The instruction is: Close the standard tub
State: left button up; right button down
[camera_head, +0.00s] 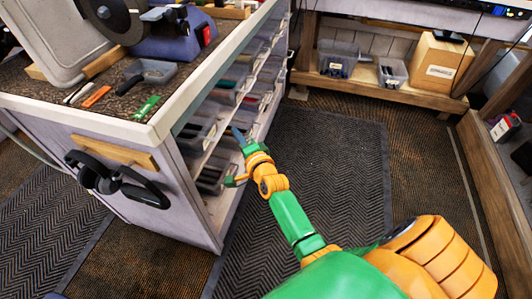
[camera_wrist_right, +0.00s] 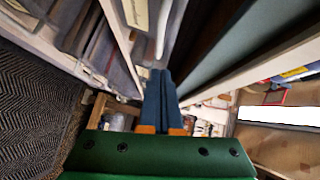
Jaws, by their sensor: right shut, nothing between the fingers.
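Several grey open tubs sit on the shelves in the side of the workbench; which one is the standard tub I cannot tell. One tub (camera_head: 196,134) is just left of my right gripper (camera_head: 239,135), and another tub (camera_head: 212,174) is on the shelf below it. My right gripper is shut and empty, its blue fingers pointing at the shelves. In the right wrist view the shut fingers (camera_wrist_right: 160,75) reach between shelf edges, near a grey tub (camera_wrist_right: 105,60) at upper left. Whether they touch anything is unclear. My left gripper is not in view.
The workbench top (camera_head: 110,103) carries tools and a grinder. A cardboard box (camera_head: 438,65) and clear bins (camera_head: 338,62) stand on a low back shelf. The floor mat (camera_head: 325,165) right of the workbench is clear apart from my arm above it.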

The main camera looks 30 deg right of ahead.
jog(key=s+r+p, duration=0.1)
jog(key=s+p, duration=0.1)
jog(key=s, duration=0.8)
jog(key=s+a+f+n+g+y+p, duration=0.1)
jog(key=s+a+f+n+g+p, duration=0.3)
jog(key=f, duration=0.4)
jog(key=s+a+f+n+g+y+p, duration=0.1)
jog(key=s+a+f+n+g+p, duration=0.15)
jog(key=s+f+n, duration=0.5)
jog(key=s+d+f+n+g+p, duration=0.1)
jog(key=s+f+n+g, duration=0.3)
jog(key=s, duration=0.7)
jog(key=s+d+f+n+g+p, duration=0.1)
jog(key=s+d+f+n+g, duration=0.2)
jog(key=s, duration=0.9)
notch_tip(320, 180, down, 3)
jog(key=shift+s+f+n+g+h+p, duration=0.2)
jog(key=shift+s+n+g+h+p, duration=0.1)
jog(key=shift+n+g, duration=0.55)
